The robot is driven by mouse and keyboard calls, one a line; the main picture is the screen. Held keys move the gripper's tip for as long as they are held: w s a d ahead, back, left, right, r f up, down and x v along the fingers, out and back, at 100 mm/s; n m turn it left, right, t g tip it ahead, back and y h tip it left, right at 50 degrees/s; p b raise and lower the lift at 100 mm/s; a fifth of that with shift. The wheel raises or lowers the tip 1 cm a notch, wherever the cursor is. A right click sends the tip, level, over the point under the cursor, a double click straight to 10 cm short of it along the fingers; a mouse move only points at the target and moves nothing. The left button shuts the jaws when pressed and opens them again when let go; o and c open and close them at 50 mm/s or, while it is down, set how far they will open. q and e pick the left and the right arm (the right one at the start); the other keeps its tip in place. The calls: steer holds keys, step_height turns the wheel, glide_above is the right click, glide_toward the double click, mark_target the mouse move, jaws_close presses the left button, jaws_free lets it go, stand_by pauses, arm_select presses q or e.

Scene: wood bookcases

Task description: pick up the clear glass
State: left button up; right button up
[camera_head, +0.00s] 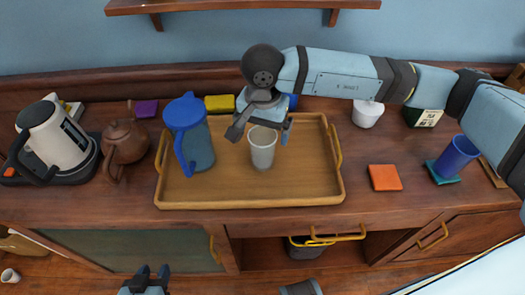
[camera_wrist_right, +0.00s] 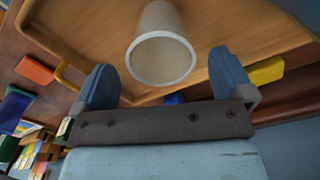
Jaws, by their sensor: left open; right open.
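The clear glass (camera_head: 262,148) stands upright on the wooden tray (camera_head: 200,196) on the counter. It looks whitish and translucent. In the right wrist view the glass (camera_wrist_right: 161,48) shows its round rim, in front of and roughly between the two fingers. My right gripper (camera_head: 260,124) is open just above and behind the glass in the head view; its fingers also show spread in the right wrist view (camera_wrist_right: 163,78). I cannot tell whether a finger touches the glass. My left gripper (camera_head: 152,272) is open and empty at the bottom edge, below the counter front.
A blue-lidded pitcher (camera_head: 189,135) stands on the tray left of the glass. A brown teapot (camera_head: 124,144) and a white kettle (camera_head: 55,137) are further left. An orange coaster (camera_head: 384,177) and a blue cup (camera_head: 456,154) are to the right. The tray's front right is clear.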

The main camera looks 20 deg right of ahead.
mark_target(262, 142)
step_height(262, 142, down, 5)
steer(key=shift+r, duration=0.15)
steer(key=c, duration=1.1)
steer(key=shift+r, duration=0.1)
